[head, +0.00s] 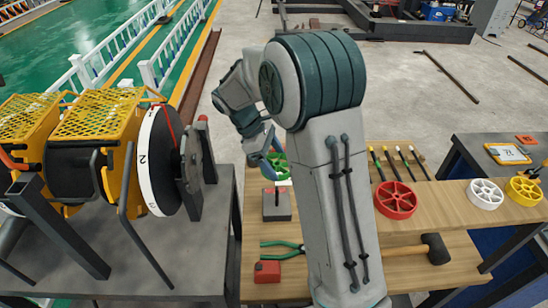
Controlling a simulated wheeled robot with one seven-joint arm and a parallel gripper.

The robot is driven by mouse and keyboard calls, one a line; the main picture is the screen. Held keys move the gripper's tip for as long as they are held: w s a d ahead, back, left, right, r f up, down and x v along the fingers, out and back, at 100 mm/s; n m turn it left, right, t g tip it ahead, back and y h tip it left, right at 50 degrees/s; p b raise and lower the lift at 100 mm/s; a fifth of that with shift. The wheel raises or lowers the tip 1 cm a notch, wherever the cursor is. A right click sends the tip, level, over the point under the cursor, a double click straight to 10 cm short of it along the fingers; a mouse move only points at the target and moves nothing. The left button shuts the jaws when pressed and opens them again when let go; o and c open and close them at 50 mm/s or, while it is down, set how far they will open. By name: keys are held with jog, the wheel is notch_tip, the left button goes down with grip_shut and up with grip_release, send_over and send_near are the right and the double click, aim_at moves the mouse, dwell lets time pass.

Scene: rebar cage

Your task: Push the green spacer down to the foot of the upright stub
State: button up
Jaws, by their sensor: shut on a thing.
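The green spacer (281,171), a spoked wheel with a pale lower part, shows just left of my arm in the head view. My arm hides its right side. My gripper (266,158) is at the spacer's left side and is shut on it. A short upright stub (277,189) rises from the block, under the spacer. I cannot tell whether the spacer is around the stub or only above it.
A red wheel (396,200), a white wheel (485,194) and a yellow wheel (524,191) lie on the wooden bench to the right. Green-handled pliers (282,246), a red tape measure (267,271) and a mallet (434,249) lie in front. A machine with a black-and-white drum (152,160) stands left.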

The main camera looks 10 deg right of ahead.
jog(key=b, duration=0.3)
send_over(274, 205)
jog(key=shift+f, duration=2.9)
jog(key=shift+d, duration=0.1)
jog(key=shift+p, duration=0.3)
jog(key=shift+f+b, duration=3.3)
jog(key=shift+f, duration=2.05)
jog(key=o, duration=1.1)
jog(key=shift+r, duration=0.1)
